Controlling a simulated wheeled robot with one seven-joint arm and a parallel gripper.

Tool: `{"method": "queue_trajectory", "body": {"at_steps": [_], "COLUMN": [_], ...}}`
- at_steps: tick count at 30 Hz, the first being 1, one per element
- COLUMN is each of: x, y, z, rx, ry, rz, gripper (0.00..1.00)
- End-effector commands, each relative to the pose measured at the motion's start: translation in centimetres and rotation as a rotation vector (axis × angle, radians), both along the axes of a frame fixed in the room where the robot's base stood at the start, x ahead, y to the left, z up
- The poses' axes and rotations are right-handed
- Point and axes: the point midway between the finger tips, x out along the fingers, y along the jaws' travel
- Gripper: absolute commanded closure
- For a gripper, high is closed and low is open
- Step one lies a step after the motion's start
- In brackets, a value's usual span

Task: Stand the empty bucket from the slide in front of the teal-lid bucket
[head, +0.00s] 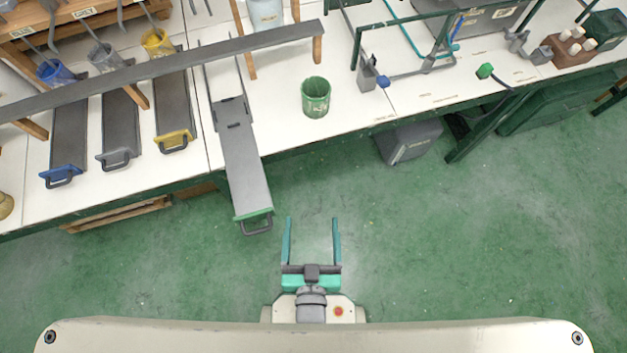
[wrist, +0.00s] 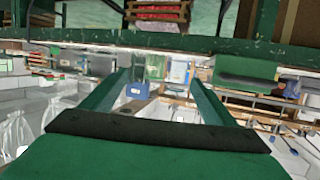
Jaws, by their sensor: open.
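My gripper (head: 312,220) is open and empty, its two teal fingers pointing at the bench from over the floor. In the wrist view, its fingers (wrist: 157,82) are apart with nothing held between them. A green bucket (head: 316,97) stands upright on the white bench, right of the slide; I cannot tell whether it is empty. The green-handled slide (head: 246,180) is pulled out past the bench edge and carries no bucket. A pale bucket (head: 266,14) stands at the back, cut off by the top edge. No teal lid can be made out.
Blue (head: 55,72), grey (head: 105,58) and yellow (head: 157,42) buckets stand behind their own slides at left. A long grey beam (head: 190,62) crosses above the bench. Pipework (head: 430,65) stands at right. Bare white bench (head: 275,120) surrounds the green bucket; the floor in front is clear.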

Motion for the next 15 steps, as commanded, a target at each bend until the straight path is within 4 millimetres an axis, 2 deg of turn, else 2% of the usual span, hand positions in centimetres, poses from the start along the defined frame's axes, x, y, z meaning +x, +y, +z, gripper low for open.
{"method": "queue_trajectory", "body": {"at_steps": [1, 6, 10, 15], "x": [-1.6, -4.8, -6.0, -6.3], "y": [-0.2, -0.5, -0.4, -0.5], "z": [0.6, 2.8, 3.8, 4.1], "rx": [-0.003, -0.008, -0.012, -0.013], "ry": [0.002, -0.019, -0.028, -0.033], "rz": [-0.001, -0.003, 0.001, 0.001], "gripper": [0.19, 0.19, 0.19, 0.19]}}
